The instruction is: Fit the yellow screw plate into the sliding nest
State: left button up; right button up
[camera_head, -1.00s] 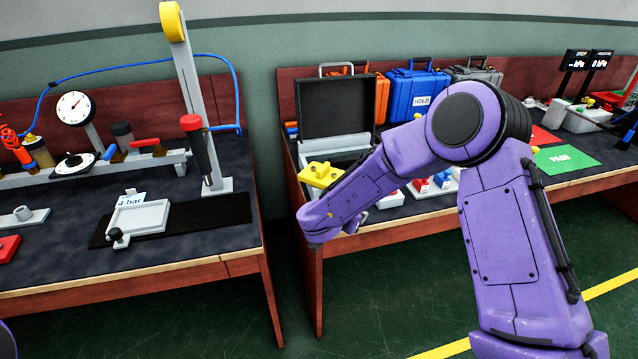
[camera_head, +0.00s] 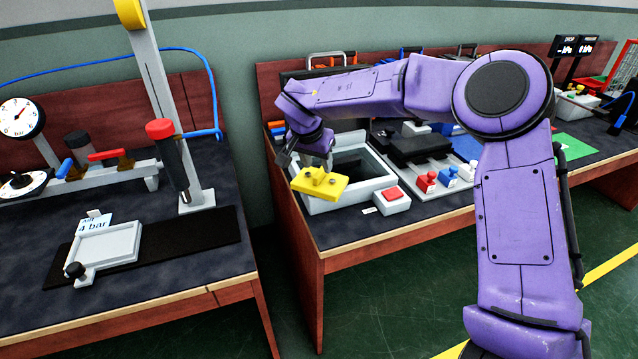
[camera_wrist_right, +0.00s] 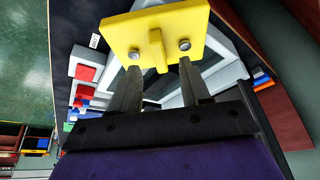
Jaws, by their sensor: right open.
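The yellow screw plate (camera_head: 320,183) has two screws and a raised middle rib. In the head view it shows at the front left corner of the grey open case; whether it rests on it I cannot tell. My right gripper (camera_head: 318,160) is over the plate. In the wrist view its fingers (camera_wrist_right: 158,82) are open, one on each side of the rib of the plate (camera_wrist_right: 155,35), with gaps between. The sliding nest (camera_head: 108,246), a shallow light grey tray with a black knob, is empty on a black strip on the left bench. My left gripper is out of view.
The grey case (camera_head: 347,199) has a dark opening. A red button box (camera_head: 392,201) stands at its front right. A grey post (camera_head: 165,100) with a black and red cylinder (camera_head: 168,160) rises behind the nest. A gap of floor separates the two benches.

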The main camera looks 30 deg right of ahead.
aim_at(320, 171)
jog(key=x, duration=0.3)
jog(key=shift+f, duration=0.2)
grip_shut()
jog(key=shift+r, duration=0.15)
